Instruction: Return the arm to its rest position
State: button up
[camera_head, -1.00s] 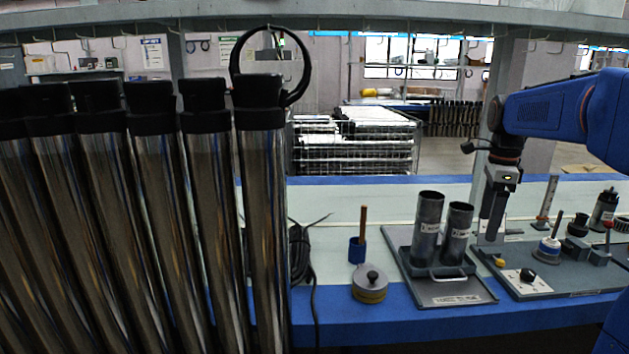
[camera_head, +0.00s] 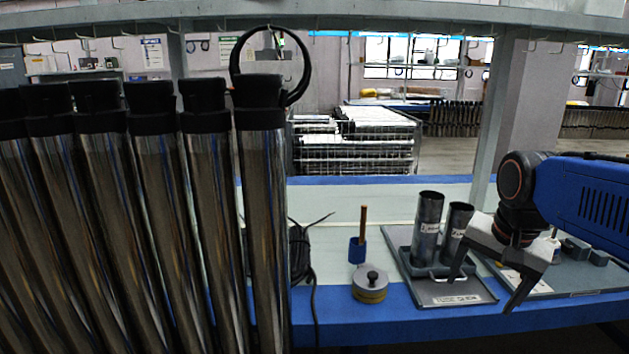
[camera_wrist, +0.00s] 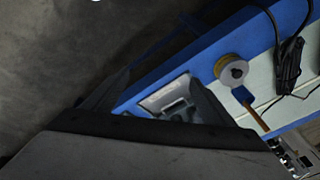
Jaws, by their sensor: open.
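My blue arm (camera_head: 590,200) reaches in from the right in the head view. My gripper (camera_head: 481,294) is open and empty, with its two fingers spread and pointing down. It hangs at the right front, overlapping the tray's right side in the picture. In the wrist view my gripper (camera_wrist: 157,78) also shows spread fingers with nothing between them. Beyond them are the bench edge, part of the tray (camera_wrist: 165,94) and dark floor.
Two upright metal cups (camera_head: 428,225) stand on the grey tray (camera_head: 462,295). A round weight (camera_head: 370,288), a blue holder with a stick (camera_head: 357,250) and a black cable (camera_head: 300,255) lie to its left. Tall metal tubes (camera_head: 262,230) fill the left. A second board (camera_head: 575,275) is partly hidden behind my arm.

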jog(key=s+a+f+n+t, duration=0.1)
jog(key=s+a+f+n, duration=0.2)
jog(key=s+f+n, duration=0.5)
jog(key=shift+s+a+f+n+t, duration=0.2)
jog(key=shift+s+n+t, duration=0.15)
jog(key=shift+s, duration=0.9)
